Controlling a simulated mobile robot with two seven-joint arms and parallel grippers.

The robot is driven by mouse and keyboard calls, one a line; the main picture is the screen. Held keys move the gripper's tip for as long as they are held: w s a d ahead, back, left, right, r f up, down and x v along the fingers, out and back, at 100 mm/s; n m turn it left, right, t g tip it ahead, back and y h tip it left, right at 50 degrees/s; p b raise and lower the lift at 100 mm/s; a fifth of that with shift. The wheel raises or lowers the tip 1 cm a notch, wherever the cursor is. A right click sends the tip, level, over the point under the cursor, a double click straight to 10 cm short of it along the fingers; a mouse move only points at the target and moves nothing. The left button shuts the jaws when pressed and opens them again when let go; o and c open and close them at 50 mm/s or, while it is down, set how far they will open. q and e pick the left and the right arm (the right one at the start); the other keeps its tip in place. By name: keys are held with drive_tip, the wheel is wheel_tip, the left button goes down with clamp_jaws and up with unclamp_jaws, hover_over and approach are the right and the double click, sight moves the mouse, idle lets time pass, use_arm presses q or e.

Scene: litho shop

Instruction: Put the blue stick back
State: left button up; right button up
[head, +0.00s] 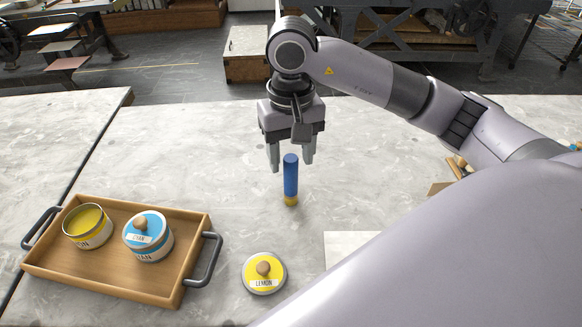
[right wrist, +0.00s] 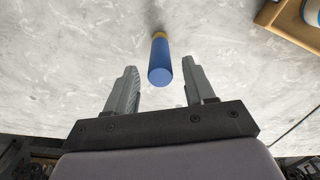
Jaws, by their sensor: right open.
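The blue stick (head: 290,176) stands upright on the grey table, with a yellow band at its foot. My right gripper (head: 290,163) is open, pointing down, with its fingers behind and around the top of the stick in the head view. In the right wrist view the blue stick (right wrist: 160,62) appears beyond and between the two open fingertips (right wrist: 160,80), and I see no contact. My left gripper is not in view.
A wooden tray (head: 190,262) with dark handles holds an open yellow tin (head: 87,225) and a lidded blue tin (head: 148,237). A yellow lid labelled LEMON (head: 264,272) lies on the table. A pale sheet (head: 350,247) lies right of it, partly hidden by my arm.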

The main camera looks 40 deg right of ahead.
wheel_tip(320, 180, up, 8)
drive_tip(key=shift+f+p, duration=0.15)
drive_tip(key=shift+p, duration=0.35)
drive_tip(key=shift+s+f, duration=0.1)
